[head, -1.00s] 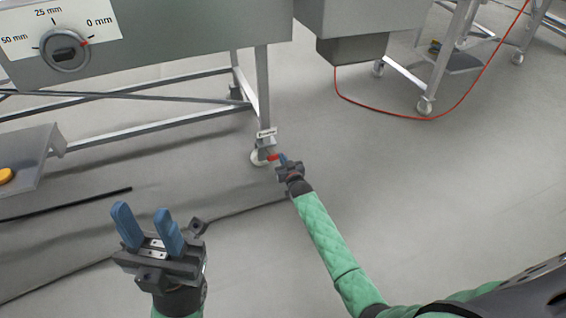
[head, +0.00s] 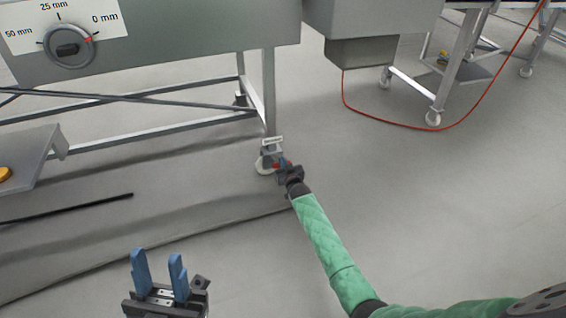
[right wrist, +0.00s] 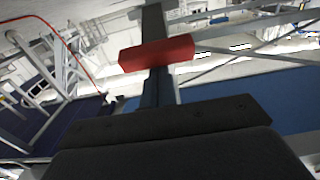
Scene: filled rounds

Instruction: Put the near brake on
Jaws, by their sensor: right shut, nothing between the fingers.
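The near brake is a small red pedal (head: 276,165) on the white caster (head: 263,168) at the foot of the near table leg. In the right wrist view the red pedal (right wrist: 157,53) is a block lying across the picture, just beyond my fingertips. My right gripper (head: 284,163) is shut and empty, close against the pedal; it also shows in the right wrist view (right wrist: 160,82). I cannot tell whether it touches the pedal, or whether the pedal is up or down. My left gripper (head: 157,256) is open and empty, low at the left, far from the caster.
A steel machine body (head: 190,50) with a dial (head: 70,46) stands above the near leg. A white label (head: 272,141) sits above the caster. A red cable (head: 400,123) lies at the right, by a wheeled stand. A black rod (head: 70,208) is at the left.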

